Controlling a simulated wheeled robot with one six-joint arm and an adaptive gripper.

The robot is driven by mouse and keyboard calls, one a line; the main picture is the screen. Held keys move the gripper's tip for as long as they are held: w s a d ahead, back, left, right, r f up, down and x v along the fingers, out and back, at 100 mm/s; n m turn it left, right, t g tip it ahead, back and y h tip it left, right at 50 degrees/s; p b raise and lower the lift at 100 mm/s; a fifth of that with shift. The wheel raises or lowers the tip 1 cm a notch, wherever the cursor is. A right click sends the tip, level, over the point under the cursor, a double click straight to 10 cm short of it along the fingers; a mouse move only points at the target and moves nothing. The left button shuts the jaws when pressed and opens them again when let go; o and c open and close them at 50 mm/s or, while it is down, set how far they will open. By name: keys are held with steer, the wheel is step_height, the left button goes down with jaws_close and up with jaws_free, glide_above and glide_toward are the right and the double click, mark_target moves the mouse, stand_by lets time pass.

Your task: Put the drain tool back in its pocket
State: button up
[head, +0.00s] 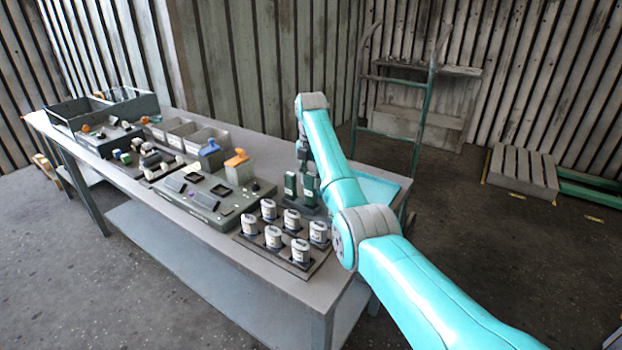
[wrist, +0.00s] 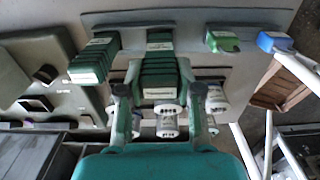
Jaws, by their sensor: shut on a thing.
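My gripper (wrist: 160,92) is shut on a dark green ribbed block (wrist: 158,72) with white labels, between its two fingertips in the wrist view. I cannot read the label or tell whether this block is the drain tool. A similar dark green block (wrist: 95,62) stands left of it. In the head view two dark green blocks (head: 290,184) (head: 311,185) stand near the table's right end, just below my gripper (head: 303,158), which my forearm partly hides. I cannot tell whether the held block is seated or lifted. No empty pocket is clearly visible.
Several white jars (head: 300,250) stand in a dark rack close in front of the green blocks. A grey panel (head: 207,197), with an orange block (head: 237,158) and a blue block (head: 210,147) behind it, lies left. Open bins (head: 207,138) stand farther back. A hand truck (head: 425,110) stands behind.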

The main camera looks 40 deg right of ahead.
steer(key=shift+f, duration=1.2)
steer(key=o, duration=1)
steer(key=shift+r, duration=3.7)
